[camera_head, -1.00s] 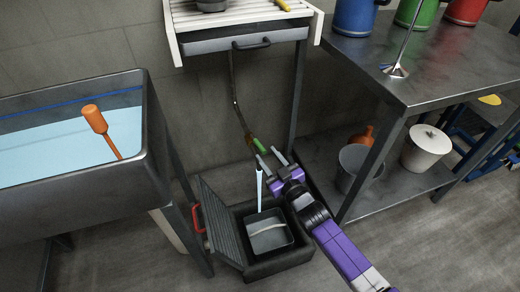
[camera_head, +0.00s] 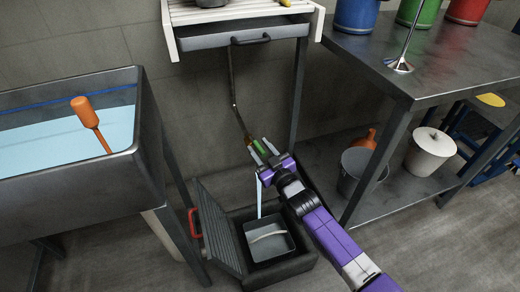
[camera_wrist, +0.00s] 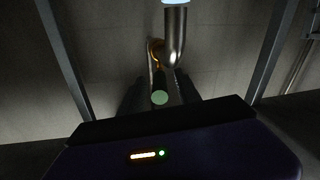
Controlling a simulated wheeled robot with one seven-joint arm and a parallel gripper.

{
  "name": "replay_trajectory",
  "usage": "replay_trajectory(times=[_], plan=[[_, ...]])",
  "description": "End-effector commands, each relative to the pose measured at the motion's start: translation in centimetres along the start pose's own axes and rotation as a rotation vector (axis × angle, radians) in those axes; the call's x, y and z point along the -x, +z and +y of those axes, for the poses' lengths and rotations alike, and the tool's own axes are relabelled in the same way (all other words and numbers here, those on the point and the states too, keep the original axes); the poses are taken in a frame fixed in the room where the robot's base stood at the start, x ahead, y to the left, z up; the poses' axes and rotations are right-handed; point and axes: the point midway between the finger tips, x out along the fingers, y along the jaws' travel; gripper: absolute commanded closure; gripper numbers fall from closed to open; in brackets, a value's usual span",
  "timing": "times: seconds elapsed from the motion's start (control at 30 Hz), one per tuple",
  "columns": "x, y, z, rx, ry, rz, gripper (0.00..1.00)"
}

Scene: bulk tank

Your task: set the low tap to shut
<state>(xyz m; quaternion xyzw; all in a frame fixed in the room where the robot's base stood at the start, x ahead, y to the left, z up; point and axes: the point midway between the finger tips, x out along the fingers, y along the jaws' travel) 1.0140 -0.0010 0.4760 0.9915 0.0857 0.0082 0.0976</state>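The low tap has a green-gripped lever handle (camera_head: 260,148) at the bottom of a thin dark pipe on the wall. A pale blue stream (camera_head: 259,190) runs down from it, so water is flowing. In the wrist view the green handle end (camera_wrist: 160,97) faces me, with a brass-coloured fitting and a curved steel spout (camera_wrist: 175,38) behind it. My gripper (camera_head: 261,147) has its fingers on either side of the green handle. They look open, with a gap beside the handle; contact is not clear.
A square grey pan (camera_head: 268,240) sits under the stream in a dark floor box (camera_head: 290,268) with a raised slatted lid (camera_head: 215,230). A water-filled tank (camera_head: 140,170) stands left. A metal bench (camera_head: 440,85) with a lower shelf is close on the right.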

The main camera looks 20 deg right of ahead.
Motion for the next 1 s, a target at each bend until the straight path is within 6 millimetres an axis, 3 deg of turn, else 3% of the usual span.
replay_trajectory(times=[0.03,0.2,1.0], plan=[[0.00,-0.01,0.01,0.000,0.000,0.000,0.66],[0.01,-0.01,0.02,0.000,0.000,0.000,1.00],[0.02,0.00,0.04,0.000,0.001,0.001,1.00]])
